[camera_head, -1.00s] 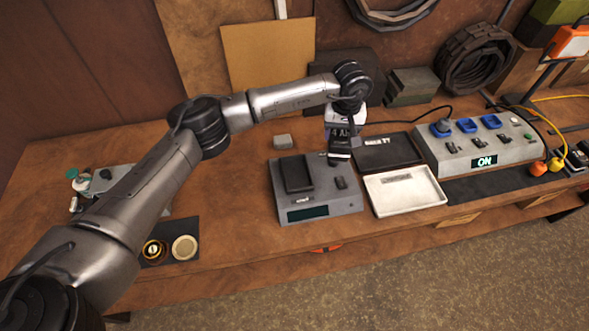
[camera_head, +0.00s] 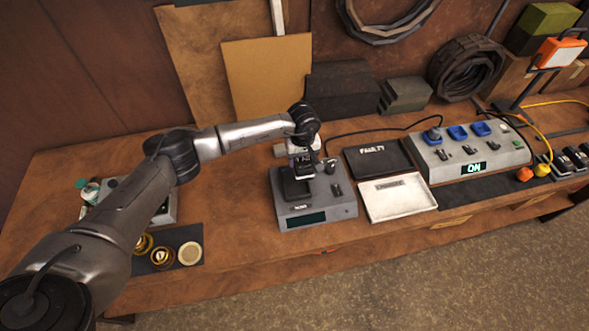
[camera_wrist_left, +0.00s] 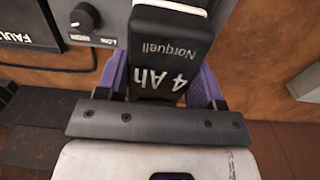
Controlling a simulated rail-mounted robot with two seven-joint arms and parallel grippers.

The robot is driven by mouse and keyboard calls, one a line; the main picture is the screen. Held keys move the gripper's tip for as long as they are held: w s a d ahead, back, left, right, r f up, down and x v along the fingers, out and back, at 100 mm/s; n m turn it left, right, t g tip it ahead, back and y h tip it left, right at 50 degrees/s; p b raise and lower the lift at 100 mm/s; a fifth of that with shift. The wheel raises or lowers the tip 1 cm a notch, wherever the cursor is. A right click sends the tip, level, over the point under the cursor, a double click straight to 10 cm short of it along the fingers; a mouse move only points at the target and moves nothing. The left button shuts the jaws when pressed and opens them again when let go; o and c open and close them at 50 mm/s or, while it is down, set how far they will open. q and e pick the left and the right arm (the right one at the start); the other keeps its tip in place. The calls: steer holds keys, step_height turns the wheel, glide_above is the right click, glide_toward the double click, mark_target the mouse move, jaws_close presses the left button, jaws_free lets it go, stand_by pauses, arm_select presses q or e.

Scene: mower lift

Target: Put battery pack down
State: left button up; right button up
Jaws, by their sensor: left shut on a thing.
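My left gripper (camera_head: 303,160) is shut on a black battery pack (camera_head: 304,173), marked "4 Ah" and "Norquell". In the left wrist view the pack (camera_wrist_left: 168,45) sits between the purple fingers (camera_wrist_left: 160,85). In the head view the pack is over the rear part of a grey bench unit (camera_head: 318,212), which has a dark display, a black pad (camera_head: 294,186) and a knob. I cannot tell whether the pack touches the unit. The arm and gripper hide part of the unit's back. My right gripper is not in view.
Right of the unit are a black "FAULTY" tray (camera_head: 377,158) and a white tray (camera_head: 400,199). Round containers (camera_head: 190,253) stand on a dark mat at left. Bare bench (camera_head: 235,215) lies left of the unit.

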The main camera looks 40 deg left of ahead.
mark_target(295, 173)
arm_select(q)
steer(key=shift+s+a+f+p, duration=0.15)
steer(key=shift+s+f, duration=0.25)
steer(key=shift+s, duration=0.25)
steer(key=shift+s+a+f+p, duration=0.15)
steer(key=shift+s+f, duration=0.2)
steer(key=shift+s, duration=0.3)
steer(key=shift+f, duration=2)
steer(key=shift+f, duration=0.1)
steer(key=shift+f, duration=0.3)
steer(key=o, duration=1.2)
